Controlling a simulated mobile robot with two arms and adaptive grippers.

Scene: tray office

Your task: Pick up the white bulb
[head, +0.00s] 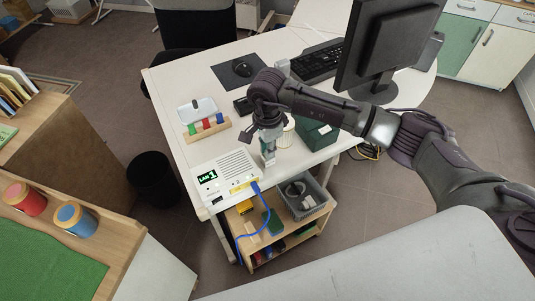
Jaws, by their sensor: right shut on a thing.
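My right gripper (268,158) reaches in from the right and points down over the front part of the white desk (325,22). It is shut on a small pale thing between its fingertips, taken to be the white bulb. The fingers hide most of it, so its shape is not clear. A cream-white round container (288,132) stands just right of the gripper. My left gripper is not in view.
Left of the gripper is a wooden rack with coloured pieces (207,131). The white LAN box (226,174) with a blue cable is in front. A dark green box (316,133) stands right, under my forearm. A monitor (393,42) stands behind. A shelf cart (285,232) is below.

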